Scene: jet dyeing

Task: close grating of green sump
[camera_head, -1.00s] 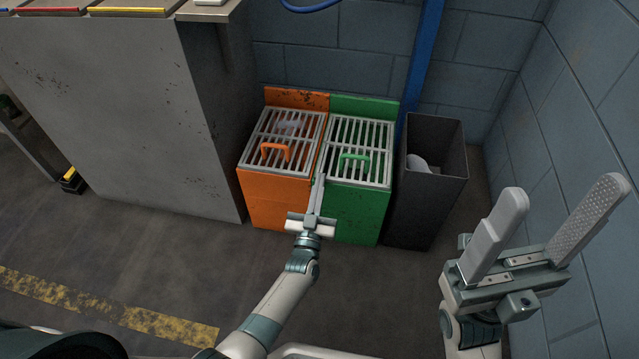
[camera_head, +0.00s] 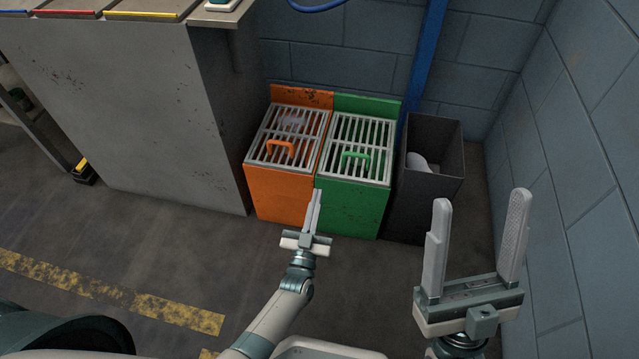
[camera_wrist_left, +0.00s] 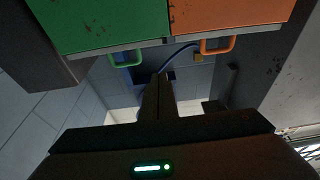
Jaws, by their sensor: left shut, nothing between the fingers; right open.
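The green sump (camera_head: 352,207) stands against the back wall, right of the orange one. Its barred grating (camera_head: 360,134) lies flat across the top, with a green handle (camera_head: 354,156) near its front. In the left wrist view the green sump's front (camera_wrist_left: 110,22) shows at the top, with the green handle (camera_wrist_left: 124,57) by its edge. My left gripper (camera_head: 314,195) is shut and empty, in front of the sumps near their shared front edge and apart from the handle. My right gripper (camera_head: 478,225) is open and empty, at the right, in front of the grey bin.
The orange sump (camera_head: 280,196) has its own grating with an orange handle (camera_head: 281,147); something pale lies under its bars. A dark grey bin (camera_head: 428,200) stands right of the green sump. A large grey cabinet (camera_head: 140,110) is at the left. The floor in front is clear.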

